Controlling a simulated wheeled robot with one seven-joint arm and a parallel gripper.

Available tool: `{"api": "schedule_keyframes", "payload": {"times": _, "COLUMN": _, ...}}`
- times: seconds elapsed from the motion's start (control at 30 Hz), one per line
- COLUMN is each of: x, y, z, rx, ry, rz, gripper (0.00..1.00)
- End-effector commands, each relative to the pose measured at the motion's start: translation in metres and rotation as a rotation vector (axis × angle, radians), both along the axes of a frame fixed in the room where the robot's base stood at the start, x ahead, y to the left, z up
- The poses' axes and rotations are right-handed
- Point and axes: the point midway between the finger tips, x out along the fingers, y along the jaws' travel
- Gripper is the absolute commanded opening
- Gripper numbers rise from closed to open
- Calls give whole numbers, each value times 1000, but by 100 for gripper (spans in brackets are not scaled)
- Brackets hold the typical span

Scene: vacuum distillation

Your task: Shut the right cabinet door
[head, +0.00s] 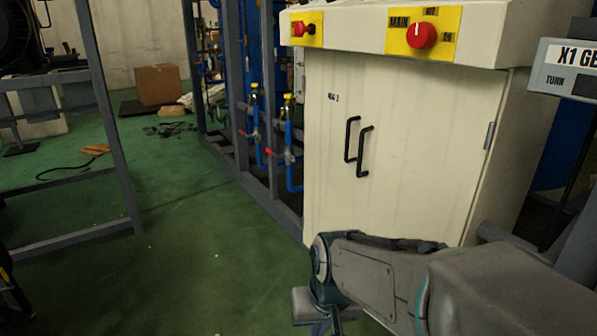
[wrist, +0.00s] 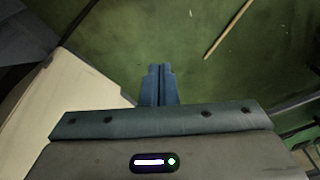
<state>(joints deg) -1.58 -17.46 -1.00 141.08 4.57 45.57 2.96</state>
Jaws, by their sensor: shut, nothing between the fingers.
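The cream cabinet (head: 325,185) stands right of centre in the head view. Its right door (head: 425,150) has a black bar handle (head: 364,152) and a hinge (head: 490,135) at its right edge. The door looks flush or nearly flush with the front; I cannot tell if a small gap remains. The left door's black handle (head: 351,139) is beside it. My gripper (wrist: 160,68) is shut and empty in the wrist view, over green floor. A cream panel (wrist: 65,115) lies left of it, apart from the fingers. My arm hides the cabinet's lower front.
A control panel with a red knob (head: 421,35) and a red switch (head: 298,29) tops the cabinet. Blue pipes with valves (head: 288,140) and a grey frame (head: 270,180) stand to its left. The green floor (head: 200,235) in front is clear. A cardboard box (head: 158,85) is farther back.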

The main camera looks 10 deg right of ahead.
Motion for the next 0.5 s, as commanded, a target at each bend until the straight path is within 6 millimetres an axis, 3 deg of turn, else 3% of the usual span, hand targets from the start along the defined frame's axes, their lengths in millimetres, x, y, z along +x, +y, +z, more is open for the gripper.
{"api": "schedule_keyframes", "payload": {"times": 0.23, "x": 147, "y": 22, "z": 29, "rx": 259, "ry": -306, "rz": -434, "gripper": 0}}
{"api": "schedule_keyframes", "payload": {"times": 0.4, "x": 245, "y": 7, "z": 46, "rx": 404, "ry": -543, "rz": -809, "gripper": 0}}
{"api": "schedule_keyframes", "payload": {"times": 0.5, "x": 291, "y": -11, "z": 52, "rx": 464, "ry": -694, "rz": -1028, "gripper": 0}}
